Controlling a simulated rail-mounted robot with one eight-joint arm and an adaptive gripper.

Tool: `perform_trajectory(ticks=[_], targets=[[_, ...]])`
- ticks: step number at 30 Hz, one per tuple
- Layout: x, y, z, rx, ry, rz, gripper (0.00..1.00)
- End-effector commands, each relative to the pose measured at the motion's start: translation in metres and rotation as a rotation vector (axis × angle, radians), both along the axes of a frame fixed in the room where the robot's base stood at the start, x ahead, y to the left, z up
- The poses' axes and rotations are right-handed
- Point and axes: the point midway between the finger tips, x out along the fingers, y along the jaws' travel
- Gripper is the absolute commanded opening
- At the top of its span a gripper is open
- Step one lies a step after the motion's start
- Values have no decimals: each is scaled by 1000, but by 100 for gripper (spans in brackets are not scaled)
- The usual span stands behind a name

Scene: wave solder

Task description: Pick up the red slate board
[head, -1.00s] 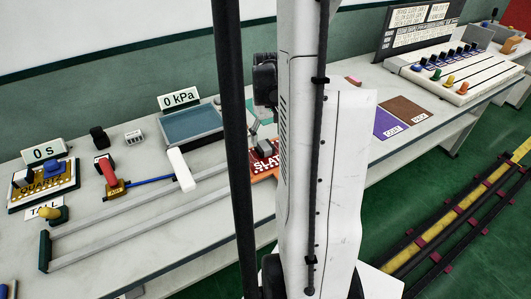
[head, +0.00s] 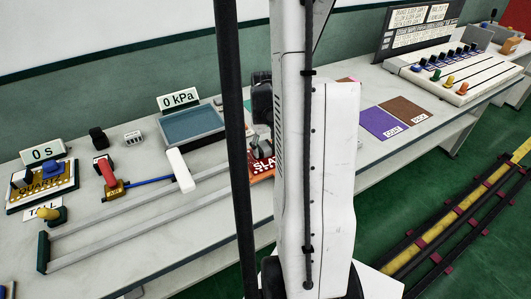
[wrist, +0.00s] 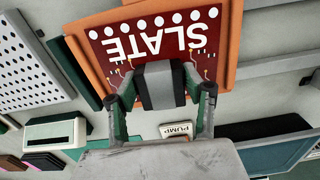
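The red slate board (wrist: 205,38), marked SLATE with a row of white dots, lies in an orange frame (wrist: 233,45) in the wrist view. A grey and dark block (wrist: 158,86) stands at its edge. My gripper (wrist: 160,88) has one finger on each side of this block, very close to it; I cannot tell whether they press on it. In the head view the board (head: 262,168) is mostly hidden behind my arm, and my gripper (head: 258,146) is small over it.
A blue tray (head: 192,125) and a 0 kPa sign (head: 179,99) stand behind. A white bar (head: 181,170) and pale rails (head: 120,220) lie left. Purple and brown mats (head: 383,122) lie right. In the wrist view a perforated white panel (wrist: 32,75) and a PUMP label (wrist: 176,129) are close by.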

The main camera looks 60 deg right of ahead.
Motion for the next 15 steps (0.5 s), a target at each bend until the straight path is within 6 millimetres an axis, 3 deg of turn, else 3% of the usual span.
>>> perform_trajectory(ticks=[1, 7, 15], targets=[[0, 0, 0, 0, 0, 0, 27], [0, 0, 0, 0, 0, 0, 1], [0, 0, 2, 0, 0, 0, 1]])
